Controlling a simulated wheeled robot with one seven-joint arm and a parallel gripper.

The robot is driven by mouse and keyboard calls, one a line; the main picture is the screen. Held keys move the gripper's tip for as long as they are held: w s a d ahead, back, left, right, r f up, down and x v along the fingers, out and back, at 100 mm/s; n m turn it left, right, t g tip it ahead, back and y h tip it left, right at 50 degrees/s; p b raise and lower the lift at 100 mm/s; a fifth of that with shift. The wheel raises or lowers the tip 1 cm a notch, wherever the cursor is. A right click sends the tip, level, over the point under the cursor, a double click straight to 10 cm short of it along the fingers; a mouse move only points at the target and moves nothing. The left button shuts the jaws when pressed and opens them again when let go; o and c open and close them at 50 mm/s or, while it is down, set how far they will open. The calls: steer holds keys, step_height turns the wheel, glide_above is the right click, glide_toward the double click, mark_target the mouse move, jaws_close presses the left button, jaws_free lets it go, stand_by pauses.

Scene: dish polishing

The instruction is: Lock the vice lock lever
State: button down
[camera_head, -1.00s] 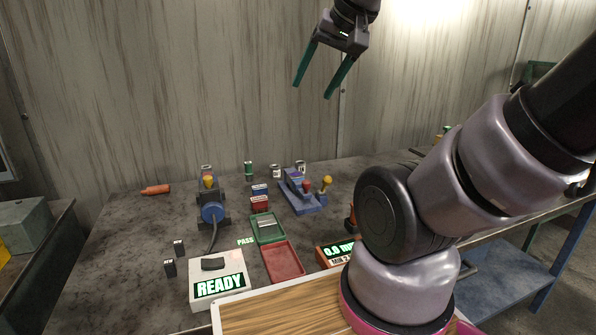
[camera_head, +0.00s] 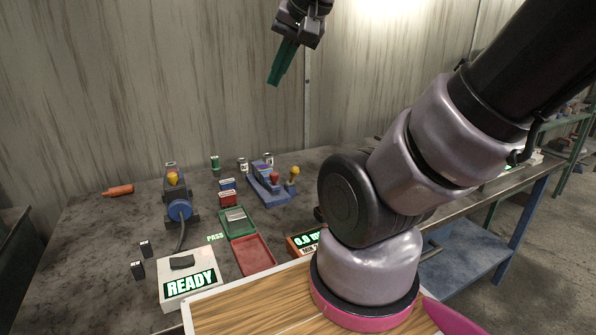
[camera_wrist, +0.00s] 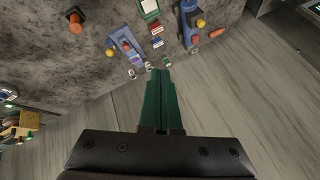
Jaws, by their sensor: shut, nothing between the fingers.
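The vice (camera_head: 266,184) is a blue fixture on the table, with a red knob (camera_head: 274,177) on it. A lever with a yellow ball knob (camera_head: 294,171) stands at its right side. I cannot tell for sure which handle is the lock lever, or its state. In the wrist view the vice (camera_wrist: 124,42) lies at upper left, with the orange-yellow knob (camera_wrist: 110,53) beside it. My gripper (camera_head: 273,83) has green fingers, is shut and empty, and hangs high above the table, well apart from the vice. Its shut fingers also show in the wrist view (camera_wrist: 158,72).
A blue motor unit (camera_head: 180,208) stands left of the vice. A green tray (camera_head: 238,232), a red tray (camera_head: 252,256), a READY box (camera_head: 188,277) and small canisters stand around. An orange bottle (camera_head: 118,191) lies at far left. The wall rises behind the table.

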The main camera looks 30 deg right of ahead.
steer(key=w+d+f+m+g, duration=0.1)
steer(key=w+d+f+m, duration=0.1)
steer(key=w+f+m, duration=0.4)
steer(key=m+g+h, duration=0.3)
steer(key=m+g, duration=0.1)
steer(key=m, duration=1.8)
glide_toward(293, 176)
steer(key=s+d+r, duration=0.1)
steer(key=s, duration=0.5)
steer(key=shift+d+f+m, duration=0.3)
steer(key=shift+d+m, duration=0.2)
steer(key=shift+d, duration=0.05)
steer(key=shift+w+f, duration=0.1)
steer(key=shift+f, duration=0.05)
step_height(293, 176, down, 9)
steer(key=w, duration=0.3)
steer(key=w+r, duration=0.1)
steer(key=w, duration=0.1)
steer(key=shift+a+r, duration=0.1)
steer(key=shift+r, duration=0.1)
steer(key=shift+w, duration=0.1)
